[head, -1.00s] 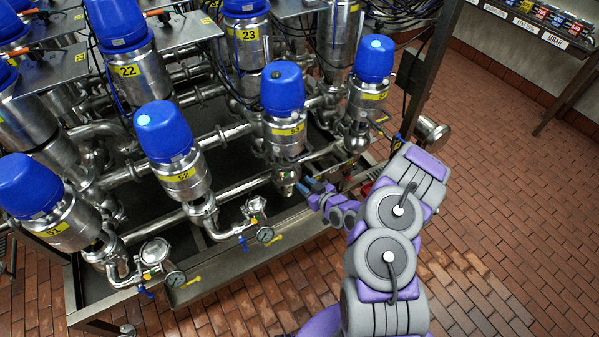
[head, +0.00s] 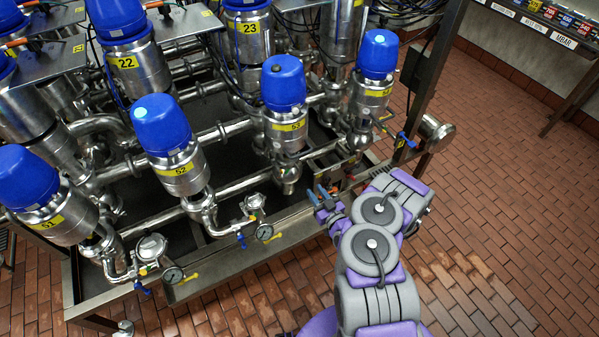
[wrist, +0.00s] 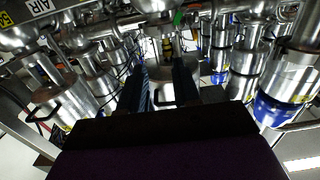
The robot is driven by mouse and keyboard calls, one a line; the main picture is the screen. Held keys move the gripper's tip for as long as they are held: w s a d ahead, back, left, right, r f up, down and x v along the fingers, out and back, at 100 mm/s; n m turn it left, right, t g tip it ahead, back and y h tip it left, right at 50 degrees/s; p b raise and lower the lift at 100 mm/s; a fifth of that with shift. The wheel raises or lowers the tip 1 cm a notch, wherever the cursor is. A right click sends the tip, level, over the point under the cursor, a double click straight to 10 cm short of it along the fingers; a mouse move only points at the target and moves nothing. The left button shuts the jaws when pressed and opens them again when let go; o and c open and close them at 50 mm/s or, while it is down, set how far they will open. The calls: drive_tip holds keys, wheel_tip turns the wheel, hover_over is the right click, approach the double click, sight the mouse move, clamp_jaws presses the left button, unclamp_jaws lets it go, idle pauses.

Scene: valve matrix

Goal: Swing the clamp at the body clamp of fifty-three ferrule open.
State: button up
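Valve 53 (head: 284,127) has a blue cap and a yellow number label; it is the third valve from the left in the front row. Its lower metal end (head: 288,172) hangs below the steel body, above the dark tray. The clamp is too small to tell apart there, and I cannot see whether it is open. My gripper (head: 319,196) is to the lower right of that end, apart from it. In the wrist view my gripper (wrist: 160,85) has its two dark fingers spread with a gap between them, with nothing held.
Valve 52 (head: 172,145) stands to the left, with gauges (head: 264,232) along the tray's front edge. A blue-capped valve (head: 372,85) and a frame post (head: 430,75) stand to the right. The brick floor (head: 500,220) on the right is clear.

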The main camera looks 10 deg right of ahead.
drive_tip(key=b+x, duration=0.4)
drive_tip(key=x, duration=0.8)
drive_tip(key=shift+w+b, duration=0.25)
drive_tip(key=shift+b, duration=0.05)
drive_tip(key=shift+a, duration=0.15)
drive_tip(key=shift+c, duration=0.5)
clamp_jaws()
